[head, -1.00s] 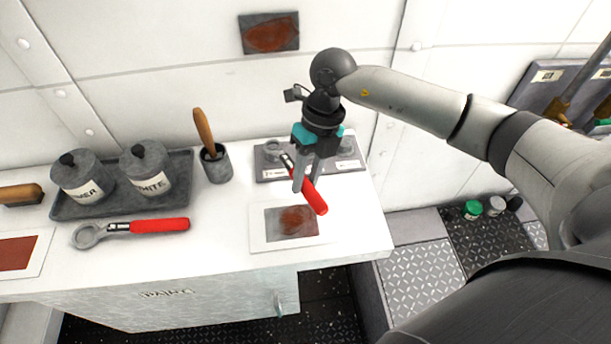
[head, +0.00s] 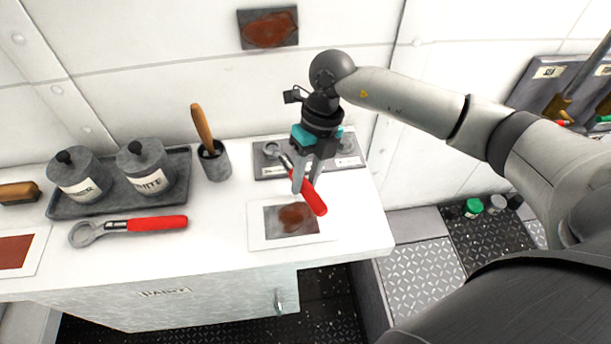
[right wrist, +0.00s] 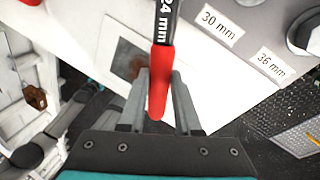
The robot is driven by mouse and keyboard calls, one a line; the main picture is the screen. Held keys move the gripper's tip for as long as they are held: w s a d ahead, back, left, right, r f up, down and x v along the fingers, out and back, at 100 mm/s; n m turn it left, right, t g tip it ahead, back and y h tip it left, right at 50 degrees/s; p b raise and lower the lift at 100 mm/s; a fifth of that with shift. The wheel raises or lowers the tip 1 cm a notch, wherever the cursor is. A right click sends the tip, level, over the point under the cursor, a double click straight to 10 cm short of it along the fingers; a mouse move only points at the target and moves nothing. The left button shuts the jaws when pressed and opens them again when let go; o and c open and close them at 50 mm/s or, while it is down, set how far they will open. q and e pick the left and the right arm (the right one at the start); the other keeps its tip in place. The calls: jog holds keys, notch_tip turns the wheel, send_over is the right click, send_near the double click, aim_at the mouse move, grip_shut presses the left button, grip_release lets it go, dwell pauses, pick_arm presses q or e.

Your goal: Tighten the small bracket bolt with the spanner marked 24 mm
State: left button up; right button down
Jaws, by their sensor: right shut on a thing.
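My right gripper (head: 304,186) is shut on the red handle of a spanner (head: 315,203) above the white cabinet top. In the right wrist view the spanner (right wrist: 162,65) reads "24 mm" on its dark shaft, and its handle lies between the fingers. Its far end points to the left part of a grey bolt plate (head: 262,162); whether it sits around the bolt there I cannot tell.
Another red-handled spanner (head: 158,223) lies at the left of the cabinet top. Behind it a tray (head: 120,205) holds two lidded pots, with a brush cup (head: 215,164) beside it. A card with a rust-coloured patch (head: 258,238) lies in front of the plate.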

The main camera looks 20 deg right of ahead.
jog(key=shift+f, duration=0.25)
jog(key=shift+a, duration=0.2)
dwell(0.5)
jog(key=shift+a+m+p, duration=0.3)
jog(key=shift+a+m, duration=0.2)
jog(key=shift+m, duration=0.1)
jog(key=shift+d+n, duration=0.3)
jog(key=shift+d, duration=0.05)
jog(key=shift+r, duration=0.15)
